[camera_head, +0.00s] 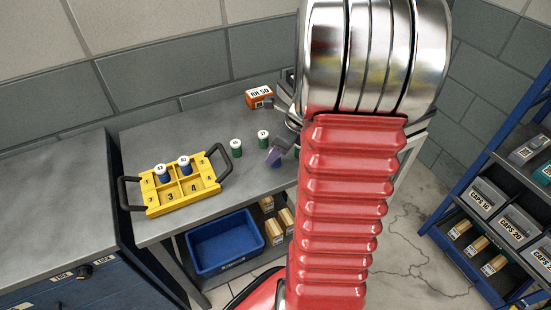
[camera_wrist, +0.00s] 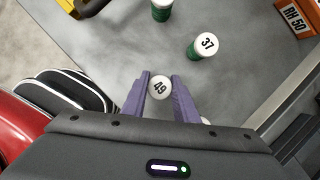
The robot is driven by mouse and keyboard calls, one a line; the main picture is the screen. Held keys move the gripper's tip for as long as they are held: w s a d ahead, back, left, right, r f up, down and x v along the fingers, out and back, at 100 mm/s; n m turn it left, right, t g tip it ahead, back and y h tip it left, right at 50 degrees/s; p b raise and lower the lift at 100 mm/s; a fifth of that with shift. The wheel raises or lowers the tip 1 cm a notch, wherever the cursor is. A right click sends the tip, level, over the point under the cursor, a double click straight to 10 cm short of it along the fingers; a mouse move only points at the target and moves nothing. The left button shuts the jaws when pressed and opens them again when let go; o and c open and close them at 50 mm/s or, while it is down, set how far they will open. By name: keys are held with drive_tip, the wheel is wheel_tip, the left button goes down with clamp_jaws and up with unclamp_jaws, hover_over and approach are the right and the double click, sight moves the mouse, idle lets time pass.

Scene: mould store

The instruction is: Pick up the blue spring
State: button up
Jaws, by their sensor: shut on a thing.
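My gripper (camera_wrist: 160,90) has its two purple fingers on either side of a white-capped piece marked 49 (camera_wrist: 159,85) and is shut on it. From above only the round cap of this piece shows clearly. In the head view my gripper (camera_head: 272,154) is low over the right part of the grey bench, and a bit of blue shows just below its finger. My arm hides much of this area. Whether the piece touches the bench I cannot tell.
A yellow tray (camera_head: 154,211) with two blue springs (camera_head: 184,166) stands left on the bench (camera_head: 140,135). Two green springs (camera_head: 236,149) (camera_head: 263,139) stand near my gripper. An orange box (camera_head: 259,96) is behind. A blue bin (camera_head: 225,245) is below. Shelving (camera_head: 437,235) stands at right.

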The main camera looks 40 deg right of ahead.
drive_tip(key=c, duration=0.3)
wheel_tip(320, 180, up, 10)
idle(0.7)
idle(0.5)
drive_tip(key=shift+r, duration=0.5)
drive_tip(key=shift+a, duration=0.1)
